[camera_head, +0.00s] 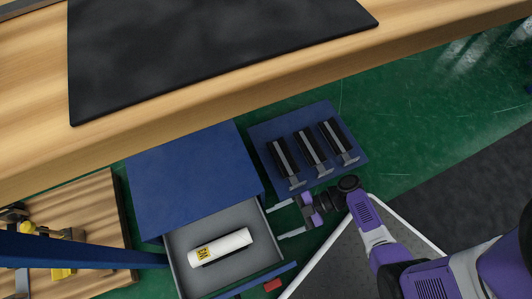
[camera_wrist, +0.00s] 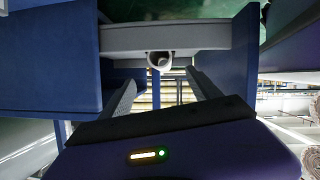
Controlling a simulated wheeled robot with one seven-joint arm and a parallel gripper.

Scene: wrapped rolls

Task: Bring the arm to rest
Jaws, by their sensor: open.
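My gripper (camera_head: 283,219) is open and empty in the head view. It is beside the right side of an open drawer, with its fingers pointing left toward it. The fingers also show in the wrist view (camera_wrist: 160,88), spread apart. A white wrapped roll (camera_head: 222,247) with a yellow label lies inside the grey drawer (camera_head: 181,277), apart from my gripper. The round end of the roll (camera_wrist: 160,60) shows in the wrist view, beyond the fingertips. My purple and white arm comes in from the lower right.
The drawer belongs to a blue cabinet (camera_head: 190,175). A blue surface (camera_head: 262,132) with several black and grey items stands behind my gripper. A wooden table (camera_head: 300,85) with a black mat (camera_head: 200,45) spans the top. A wooden board (camera_head: 95,215) with yellow tools lies left.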

